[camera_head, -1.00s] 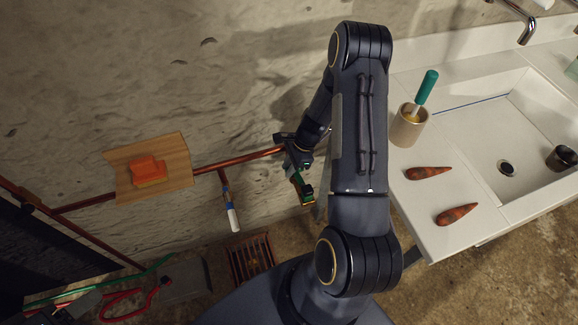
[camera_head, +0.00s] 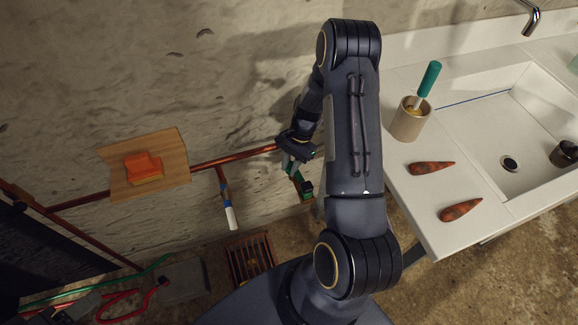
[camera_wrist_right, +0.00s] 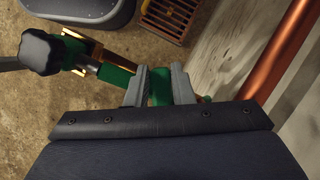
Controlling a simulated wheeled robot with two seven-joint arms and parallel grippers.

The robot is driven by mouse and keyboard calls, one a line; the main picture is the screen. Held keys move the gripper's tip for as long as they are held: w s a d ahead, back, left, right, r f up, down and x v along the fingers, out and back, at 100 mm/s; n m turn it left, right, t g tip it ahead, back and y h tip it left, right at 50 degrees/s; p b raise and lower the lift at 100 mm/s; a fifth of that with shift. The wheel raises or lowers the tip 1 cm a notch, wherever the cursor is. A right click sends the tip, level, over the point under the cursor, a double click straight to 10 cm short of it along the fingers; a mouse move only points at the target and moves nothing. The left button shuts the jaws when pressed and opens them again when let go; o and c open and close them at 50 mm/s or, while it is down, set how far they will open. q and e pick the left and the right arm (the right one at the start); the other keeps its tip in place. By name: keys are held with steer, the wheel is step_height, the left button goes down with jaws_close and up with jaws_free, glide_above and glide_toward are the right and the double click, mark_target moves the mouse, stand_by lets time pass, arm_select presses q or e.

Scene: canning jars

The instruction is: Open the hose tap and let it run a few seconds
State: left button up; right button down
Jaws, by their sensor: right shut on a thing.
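The hose tap (camera_head: 304,187) has green and brass-coloured parts and sits by the wall at the end of the copper pipe. My right gripper (camera_head: 288,165) is at the tap, and my forearm partly covers it. In the right wrist view the two grey fingers of my right gripper (camera_wrist_right: 161,88) are closed around a green part (camera_wrist_right: 160,80) of the tap. More green and brass parts and a black lobed knob (camera_wrist_right: 40,53) lie to the left of the fingers. No running water shows. My left gripper is not in view.
A copper pipe (camera_head: 232,159) runs along the wall, with a blue-and-white-ended branch (camera_head: 228,212). An orange block (camera_head: 143,166) is on a wooden board. A slatted crate (camera_head: 250,255) stands below. The sink counter (camera_head: 425,205), with a cup and two carrots, is at right.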

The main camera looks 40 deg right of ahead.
steer(key=n, duration=0.2)
steer(key=n+g+b, duration=0.1)
steer(key=n+h, duration=0.1)
steer(key=n, duration=0.1)
steer(key=shift+s+d+n+g+b, duration=0.2)
steer(key=shift+s+n+g+b, duration=0.1)
steer(key=shift+s+g+b, duration=0.1)
steer(key=shift+s+d+n+g+h+b, duration=0.1)
steer(key=shift+d+n+g+h+b, duration=0.15)
steer(key=shift+n, duration=0.6)
steer(key=shift+s+n+g+h+b, duration=0.1)
steer(key=shift+n+g+h+b, duration=0.2)
steer(key=shift+n, duration=0.55)
steer(key=c, duration=1.3)
jaws_free()
steer(key=shift+o, duration=0.2)
